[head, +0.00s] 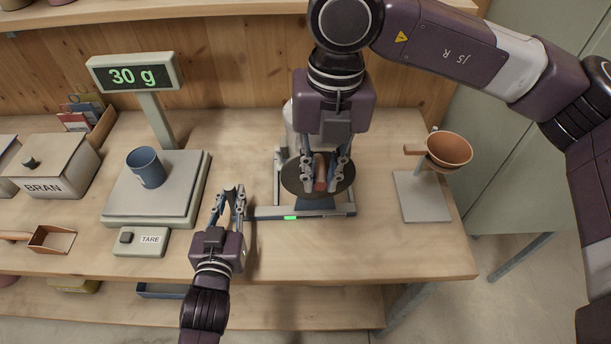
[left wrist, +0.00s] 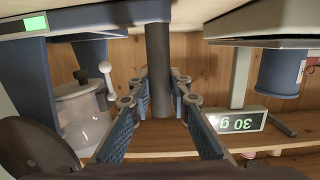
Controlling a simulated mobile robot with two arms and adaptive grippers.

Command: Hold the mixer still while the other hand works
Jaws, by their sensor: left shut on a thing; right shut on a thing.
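The mixer stands on the bench in the middle of the head view, on a grey base frame (head: 263,212) with a lit green light (head: 290,217). It has a dark round disc (head: 346,177) and a pale vessel (head: 290,125) behind, partly hidden by my right arm. The vessel also shows in the left wrist view (left wrist: 82,115). My left gripper (head: 234,192) is shut on a dark upright handle (left wrist: 160,62) at the base's left end. My right gripper (head: 320,184) is shut on a red-brown knob (head: 320,170) over the disc.
Left of the mixer stand a scale (head: 185,190) reading 30 g with a blue cup (head: 146,166) on it, and a TARE box (head: 142,242). A bran box (head: 55,165) and scoop (head: 50,239) lie further left. A brown funnel (head: 449,150) on a stand is at right.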

